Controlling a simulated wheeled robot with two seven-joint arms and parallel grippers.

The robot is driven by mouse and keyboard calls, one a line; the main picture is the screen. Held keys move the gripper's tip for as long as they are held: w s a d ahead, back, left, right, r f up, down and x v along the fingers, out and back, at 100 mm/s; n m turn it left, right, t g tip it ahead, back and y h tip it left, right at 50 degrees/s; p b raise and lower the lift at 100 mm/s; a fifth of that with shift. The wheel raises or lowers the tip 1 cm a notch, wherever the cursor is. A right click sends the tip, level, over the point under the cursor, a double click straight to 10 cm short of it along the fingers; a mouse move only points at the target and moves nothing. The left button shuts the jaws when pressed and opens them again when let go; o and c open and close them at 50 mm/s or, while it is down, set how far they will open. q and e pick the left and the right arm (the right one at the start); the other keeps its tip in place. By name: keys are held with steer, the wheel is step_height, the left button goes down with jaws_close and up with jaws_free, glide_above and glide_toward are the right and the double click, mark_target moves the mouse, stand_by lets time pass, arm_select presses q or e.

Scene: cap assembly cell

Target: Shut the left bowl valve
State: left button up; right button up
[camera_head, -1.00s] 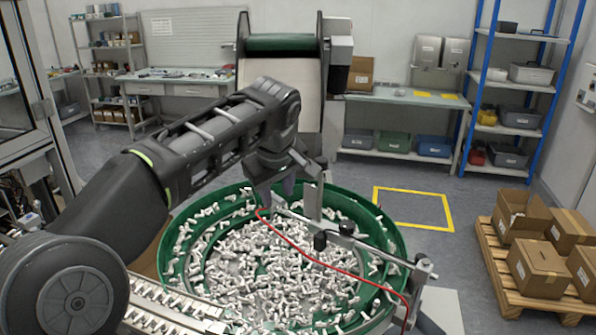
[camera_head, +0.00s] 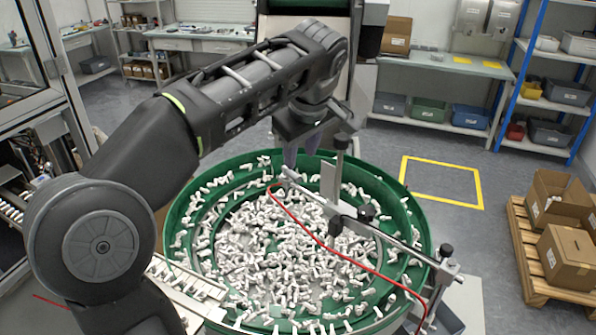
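A round green bowl (camera_head: 415,222) full of small white parts stands in the middle of the view. A metal bar (camera_head: 375,225) with black knobs crosses its right side, and a thin red hose (camera_head: 318,236) runs over the bowl to the bar's upper left end. I cannot pick out the valve for certain; it may be hidden behind my arm. My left gripper (camera_head: 303,150) points down over the bowl's back rim, close to the bar's upper left end. Its fingers are dark and partly hidden, so their opening is unclear. My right gripper is not in view.
A hopper stands behind the bowl, mostly covered by my arm. A metal track (camera_head: 185,285) leads off the bowl at the front left. Cardboard boxes (camera_head: 566,257) sit on a pallet at the right. The floor around the yellow square (camera_head: 441,204) is clear.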

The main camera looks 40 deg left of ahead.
mark_target(297, 176)
arm_select(q)
steer(key=b+x, duration=0.5)
steer(key=shift+f, duration=0.35)
steer(key=shift+w+a+f+p, duration=0.2)
steer(key=shift+a+f+p, duration=0.1)
steer(key=shift+f+p, duration=0.2)
steer(key=shift+w+a+f, duration=0.1)
steer(key=shift+a+f, duration=0.05)
steer(key=shift+f, duration=0.15)
steer(key=shift+c, duration=0.5)
jaws_close()
